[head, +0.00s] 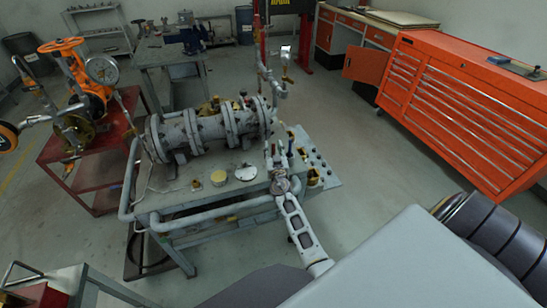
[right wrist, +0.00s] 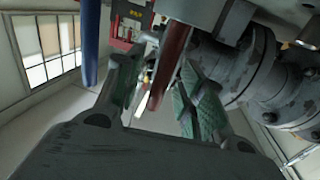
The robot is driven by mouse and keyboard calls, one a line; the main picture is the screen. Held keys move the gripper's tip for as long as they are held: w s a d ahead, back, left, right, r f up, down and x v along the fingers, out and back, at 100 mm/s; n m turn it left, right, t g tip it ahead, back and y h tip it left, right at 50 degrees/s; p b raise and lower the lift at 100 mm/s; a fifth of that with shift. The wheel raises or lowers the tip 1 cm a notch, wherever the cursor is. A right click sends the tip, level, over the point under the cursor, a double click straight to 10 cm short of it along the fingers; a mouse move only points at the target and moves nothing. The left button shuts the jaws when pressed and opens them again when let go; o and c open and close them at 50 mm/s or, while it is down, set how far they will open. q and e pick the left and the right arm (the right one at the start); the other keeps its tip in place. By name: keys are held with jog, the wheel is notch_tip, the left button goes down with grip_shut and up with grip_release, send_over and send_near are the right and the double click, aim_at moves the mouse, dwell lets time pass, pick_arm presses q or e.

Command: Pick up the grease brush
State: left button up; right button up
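My right gripper (head: 279,180) reaches over the near right corner of the grey bench, beside several small upright tools. In the right wrist view its two green-padded fingers (right wrist: 158,92) are spread apart. A slim dark red handle with a pale tip (right wrist: 168,62) shows in the space between them; it looks like the grease brush, but I cannot be sure. Whether a finger touches it is unclear. A blue rod-like thing (right wrist: 90,42) is left of the fingers. In the head view the brush cannot be picked out clearly. My left gripper is not in view.
A grey flanged pipe (head: 205,130) lies along the bench (head: 190,198), close to the gripper. A thin upright pipe with a gauge (head: 285,52) rises behind it. An orange valve (head: 88,85) stands on a red table at left. An orange tool cabinet (head: 450,105) is at right. Floor between is clear.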

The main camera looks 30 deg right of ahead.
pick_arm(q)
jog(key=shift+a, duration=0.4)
pick_arm(e)
grip_shut()
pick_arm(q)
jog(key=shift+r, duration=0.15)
pick_arm(e)
jog(key=shift+r, duration=0.15)
jog(key=shift+r+p, duration=0.4)
pick_arm(q)
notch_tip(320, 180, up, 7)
jog(key=p, duration=0.6)
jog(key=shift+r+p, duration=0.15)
jog(key=shift+p, duration=0.25)
pick_arm(e)
jog(key=shift+r, duration=4.5)
jog(key=shift+w+a, duration=0.1)
